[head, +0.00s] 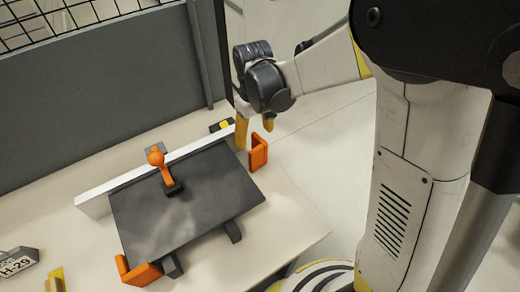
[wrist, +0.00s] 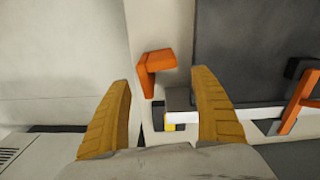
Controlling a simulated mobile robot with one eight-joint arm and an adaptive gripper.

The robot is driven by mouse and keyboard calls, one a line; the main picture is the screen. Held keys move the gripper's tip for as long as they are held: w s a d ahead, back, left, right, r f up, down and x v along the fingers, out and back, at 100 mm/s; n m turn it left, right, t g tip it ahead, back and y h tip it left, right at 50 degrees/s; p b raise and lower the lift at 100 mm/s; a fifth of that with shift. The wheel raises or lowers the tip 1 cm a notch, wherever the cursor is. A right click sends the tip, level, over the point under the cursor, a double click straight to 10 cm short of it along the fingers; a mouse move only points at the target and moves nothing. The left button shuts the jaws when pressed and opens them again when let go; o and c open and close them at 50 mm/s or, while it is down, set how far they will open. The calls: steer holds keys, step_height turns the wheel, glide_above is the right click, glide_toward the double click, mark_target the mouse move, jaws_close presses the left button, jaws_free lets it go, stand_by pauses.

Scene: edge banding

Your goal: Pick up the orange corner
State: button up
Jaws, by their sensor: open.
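One orange corner (head: 258,151) stands at the far right corner of the dark board (head: 205,192) on the table. It also shows in the wrist view (wrist: 155,66), ahead of and between my fingers. A second orange corner (head: 138,273) sits at the board's near left corner. My gripper (head: 255,127) is open and empty, with its yellow fingers pointing down, close beside the far right corner. In the head view, one fingertip is just left of that corner and the other is above it. I cannot tell whether either finger touches it.
A white strip (head: 95,196) runs along the board's back edge. An orange clamp (head: 164,171) stands at that edge. A small black and yellow item (head: 222,125) lies behind. A grey panel (head: 100,100) borders the table's back. Tools (head: 18,261) lie at left.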

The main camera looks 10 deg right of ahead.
mark_target(257, 149)
steer(key=f, duration=0.2)
steer(key=f+b, duration=0.1)
steer(key=f, duration=0.1)
steer(key=f+b, duration=0.1)
steer(key=f, duration=0.1)
steer(key=shift+d+f, duration=0.25)
steer(key=shift+f, duration=0.05)
steer(key=shift+r, duration=0.1)
steer(key=c, duration=0.6)
